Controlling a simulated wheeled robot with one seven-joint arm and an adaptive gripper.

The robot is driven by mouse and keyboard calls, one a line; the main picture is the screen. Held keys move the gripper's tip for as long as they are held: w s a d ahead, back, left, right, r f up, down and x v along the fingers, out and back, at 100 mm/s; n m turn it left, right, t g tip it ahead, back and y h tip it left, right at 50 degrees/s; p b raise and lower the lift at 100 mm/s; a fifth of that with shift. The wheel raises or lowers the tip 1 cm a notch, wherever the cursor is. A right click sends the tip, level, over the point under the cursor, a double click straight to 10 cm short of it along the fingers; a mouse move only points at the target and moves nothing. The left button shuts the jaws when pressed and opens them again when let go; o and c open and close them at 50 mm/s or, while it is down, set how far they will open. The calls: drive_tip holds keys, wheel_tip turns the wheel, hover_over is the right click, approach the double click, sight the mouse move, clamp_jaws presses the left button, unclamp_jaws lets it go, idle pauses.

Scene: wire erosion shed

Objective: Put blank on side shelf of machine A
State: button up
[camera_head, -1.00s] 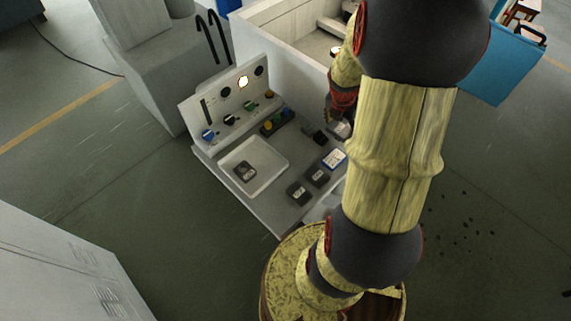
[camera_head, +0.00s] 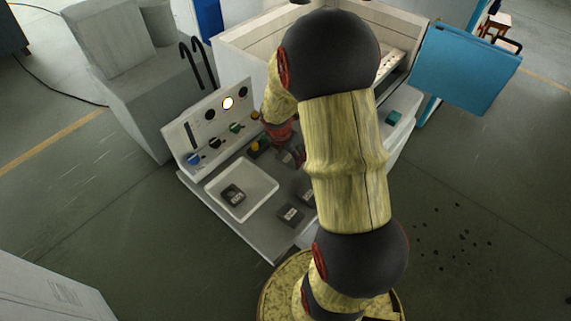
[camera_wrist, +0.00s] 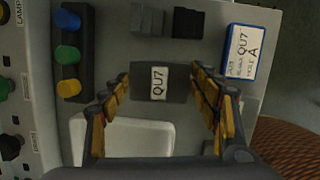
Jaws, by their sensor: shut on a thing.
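My gripper (camera_wrist: 160,76) is shut on a dark block with a white label reading QU7 (camera_wrist: 158,82), one finger on each side. In the head view my gripper (camera_head: 290,155) is over the console's shelf, behind my forearm, and the held blank cannot be made out. The grey console shelf (camera_head: 255,238) bears a white tray (camera_head: 268,185) with a dark labelled block (camera_head: 233,194) in it. The white-walled machine (camera_head: 240,50) stands behind the console. I cannot tell which surface is the side shelf of machine A.
A blue-edged card reading QU7 and HOLE A (camera_wrist: 241,53) lies right of the held block. A black box with blue, yellow and green buttons (camera_wrist: 70,88) is at left. Another dark block (camera_head: 290,213) lies right of the tray. A blue panel (camera_head: 465,65) stands at right.

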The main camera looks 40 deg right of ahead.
sight(285, 160)
drive_tip(key=shift+w+a+f, duration=0.2)
drive_tip(key=shift+w+f, duration=0.1)
drive_tip(key=shift+f, duration=0.1)
drive_tip(key=shift+w+f+b, duration=0.1)
drive_tip(key=shift+f+b, duration=0.6)
drive_tip(key=shift+f, duration=0.9)
drive_tip(key=o, duration=2.1)
drive_tip(key=shift+f, duration=0.15)
drive_tip(key=shift+c, duration=0.2)
drive_tip(key=s+a+r+m+t+p, duration=0.15)
drive_tip(key=a+r+m, duration=0.45)
drive_tip(key=r, duration=0.7)
drive_tip(key=s+a+r+m+t+p, duration=0.1)
drive_tip(key=s+a+r+m, duration=0.15)
drive_tip(key=a+r, duration=0.85)
drive_tip(key=s+a+r+m+t+y, duration=0.2)
drive_tip(key=s+a+r+m+y, duration=0.1)
drive_tip(key=s+a+r+m, duration=0.7)
drive_tip(key=shift+s+m, duration=0.25)
drive_tip(key=shift+m, duration=0.7)
